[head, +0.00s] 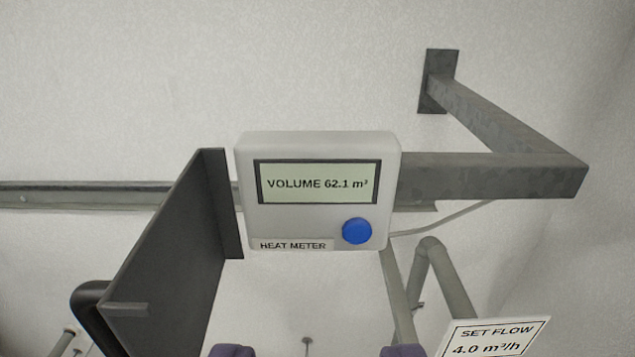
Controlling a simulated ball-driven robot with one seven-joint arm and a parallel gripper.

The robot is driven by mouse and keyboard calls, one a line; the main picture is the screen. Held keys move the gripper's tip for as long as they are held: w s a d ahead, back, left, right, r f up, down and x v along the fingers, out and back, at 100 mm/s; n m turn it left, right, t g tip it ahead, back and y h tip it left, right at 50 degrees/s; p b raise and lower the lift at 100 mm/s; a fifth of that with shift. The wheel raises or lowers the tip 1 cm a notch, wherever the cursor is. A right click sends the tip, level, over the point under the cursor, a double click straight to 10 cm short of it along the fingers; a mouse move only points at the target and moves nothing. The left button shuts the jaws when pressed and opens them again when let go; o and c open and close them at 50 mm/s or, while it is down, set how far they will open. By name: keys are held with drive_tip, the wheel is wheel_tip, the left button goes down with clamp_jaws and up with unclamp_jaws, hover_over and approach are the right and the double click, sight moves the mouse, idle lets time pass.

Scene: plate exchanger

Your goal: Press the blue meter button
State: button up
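The heat meter (322,146) is a pale grey box in the middle of the head view, labelled HEAT METER. Its display (318,183) reads VOLUME 62.1 m³. The round blue button (356,231) is at the lower right of its face, fully visible with nothing over it. My gripper (318,352) shows only as two purple fingertips at the bottom edge, set wide apart, with nothing seen between them. They are below the meter in the picture and appear apart from it.
A dark flat plate (175,250) stands just left of the meter. A grey metal bracket (490,176) runs from the meter's right side to the wall. A SET FLOW 4.0 m³/h sign (494,338) is at lower right, near grey pipes (445,275).

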clamp_jaws()
idle(1.6)
